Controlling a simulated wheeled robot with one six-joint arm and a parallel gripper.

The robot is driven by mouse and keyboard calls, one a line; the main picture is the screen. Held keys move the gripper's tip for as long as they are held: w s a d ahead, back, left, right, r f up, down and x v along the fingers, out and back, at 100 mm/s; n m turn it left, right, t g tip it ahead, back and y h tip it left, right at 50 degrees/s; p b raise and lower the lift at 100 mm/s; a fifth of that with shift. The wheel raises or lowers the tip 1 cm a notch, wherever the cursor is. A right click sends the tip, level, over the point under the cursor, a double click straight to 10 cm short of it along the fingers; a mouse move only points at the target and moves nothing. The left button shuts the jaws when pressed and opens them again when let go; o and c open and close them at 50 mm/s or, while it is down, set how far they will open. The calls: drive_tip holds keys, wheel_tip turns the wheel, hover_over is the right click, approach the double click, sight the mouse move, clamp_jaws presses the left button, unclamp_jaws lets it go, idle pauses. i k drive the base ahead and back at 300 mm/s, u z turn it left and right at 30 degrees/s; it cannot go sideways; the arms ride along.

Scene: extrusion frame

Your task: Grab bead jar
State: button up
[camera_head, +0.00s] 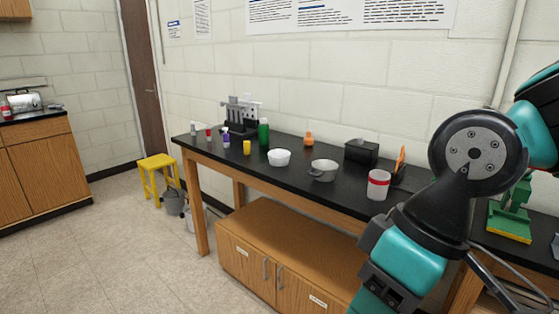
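No thing here can be told for certain as the bead jar. A white or clear jar with a red band (378,184) stands upright on the black bench top, near its front edge and just left of my arm; its contents are too small to make out. Smaller containers stand farther left, among them a green bottle (263,132), a purple-and-white bottle (226,138) and a yellow cup (247,148). My teal and black arm fills the right side and runs out of the bottom edge. My gripper is not in view.
The black bench (225,160) also holds a white bowl (279,158), a grey pot (323,170), a black box (361,152) and an orange bottle (308,139). A wooden cabinet (290,249) sits below. A yellow stool (157,163) and a grey bucket (174,202) stand left. Floor at left is clear.

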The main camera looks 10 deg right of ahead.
sight(379, 181)
drive_tip(key=u, duration=0.05)
drive_tip(key=i, duration=1.4)
drive_tip(key=z, duration=0.05)
